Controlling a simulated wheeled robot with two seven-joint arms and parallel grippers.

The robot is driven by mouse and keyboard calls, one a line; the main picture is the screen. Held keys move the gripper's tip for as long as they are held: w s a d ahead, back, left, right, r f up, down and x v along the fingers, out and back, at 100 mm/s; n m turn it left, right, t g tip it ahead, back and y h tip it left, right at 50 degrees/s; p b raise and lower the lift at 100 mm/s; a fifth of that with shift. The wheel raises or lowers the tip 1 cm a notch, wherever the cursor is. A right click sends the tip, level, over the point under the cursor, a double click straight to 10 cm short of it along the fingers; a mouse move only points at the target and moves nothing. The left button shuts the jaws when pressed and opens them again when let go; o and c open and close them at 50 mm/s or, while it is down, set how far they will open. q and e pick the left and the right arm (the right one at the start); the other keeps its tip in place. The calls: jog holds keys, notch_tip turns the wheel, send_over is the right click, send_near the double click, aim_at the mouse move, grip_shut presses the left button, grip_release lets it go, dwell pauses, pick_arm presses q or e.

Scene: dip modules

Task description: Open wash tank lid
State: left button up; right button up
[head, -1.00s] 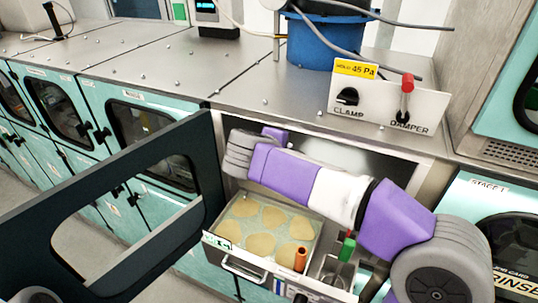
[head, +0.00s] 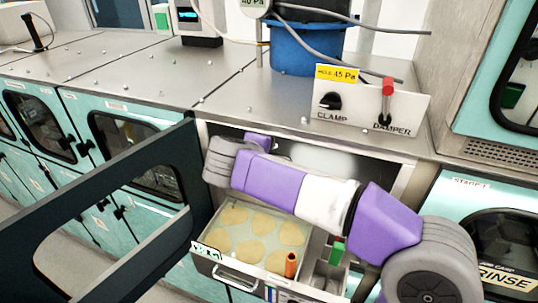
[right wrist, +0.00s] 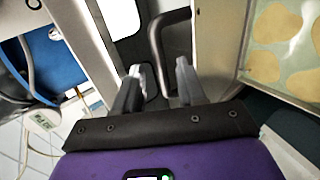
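I cannot single out a lid marked as the wash tank's. A dark door frame (head: 110,185) with a large opening stands swung out at the left of an open cabinet bay. My right arm crosses in front of the bay from the lower right. Its gripper is hidden in the head view. In the right wrist view my right gripper (right wrist: 158,85) has its fingers apart. A dark bar handle (right wrist: 157,45) on a dark panel lies just beyond and between the fingertips; contact cannot be told. My left gripper is not in view.
A pulled-out tray (head: 227,275) of pale round discs lies below my arm and shows at right in the wrist view. A panel (head: 365,115) with a CLAMP knob and DAMPER lever stands on the worktop near a blue tub (head: 300,50). A RINSE door (head: 515,245) is at right.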

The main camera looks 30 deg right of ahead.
jog(key=v, duration=0.6)
jog(key=shift+s, duration=0.15)
jog(key=shift+a+r, duration=0.1)
jog(key=shift+a, duration=0.05)
